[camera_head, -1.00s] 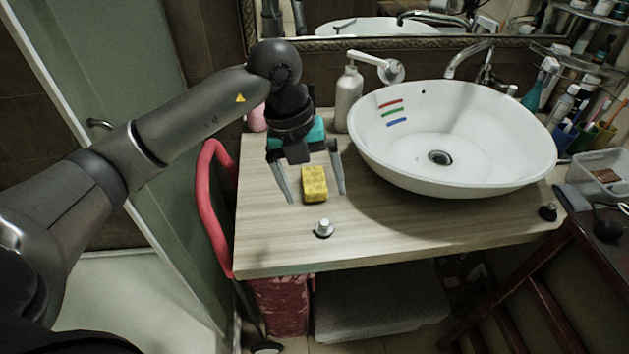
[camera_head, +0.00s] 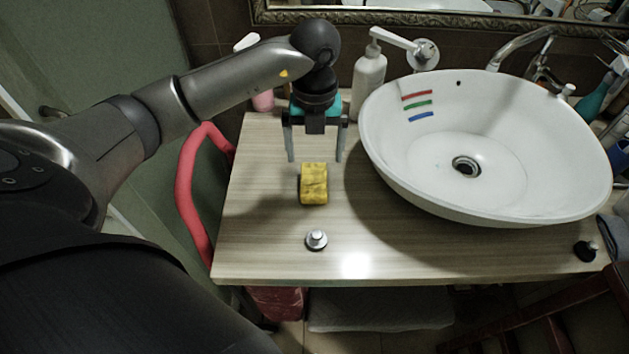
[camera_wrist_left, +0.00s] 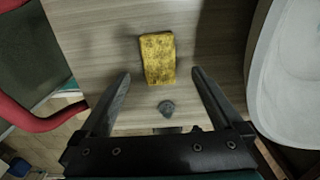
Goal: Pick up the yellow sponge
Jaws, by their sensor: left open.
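The yellow sponge (camera_head: 313,184) lies on the wooden countertop (camera_head: 262,225), left of the white basin. My left gripper (camera_head: 315,160) is open and empty, with its two fingers pointing down above the counter, behind the sponge in the head view. In the left wrist view the sponge (camera_wrist_left: 158,58) lies beyond the open fingertips (camera_wrist_left: 160,73), roughly centred between them, and nothing is between the fingers. My right gripper does not show.
The white basin (camera_head: 480,205) with three coloured marks fills the counter's right side. A white pump bottle (camera_head: 368,80) stands at the back. A small metal knob (camera_head: 316,239) stands in front of the sponge. A red curved rail (camera_head: 187,190) is left of the counter.

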